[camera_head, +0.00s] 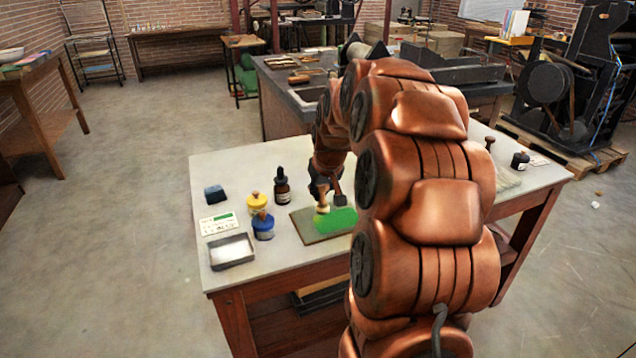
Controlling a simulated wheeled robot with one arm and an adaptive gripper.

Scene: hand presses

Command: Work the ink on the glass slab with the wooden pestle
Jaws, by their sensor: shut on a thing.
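The glass slab (301,229) lies flat on the pale tabletop, left of my arm. A bright green patch of ink (337,221) covers much of it. My arm partly hides the slab's right side. My gripper (323,194) is over the slab's back part, pointing down, shut on the wooden pestle (323,207). The pestle's pale lower end shows below the fingers at the left edge of the ink. I cannot tell whether it touches the glass. A small dark piece beside it, above the ink, is too small to make out.
Left of the slab stand a dark dropper bottle (282,186), a yellow jar (256,204) and a blue jar (263,226). Farther left are a dark blue block (215,195), a card (220,224) and a shallow tray (232,252).

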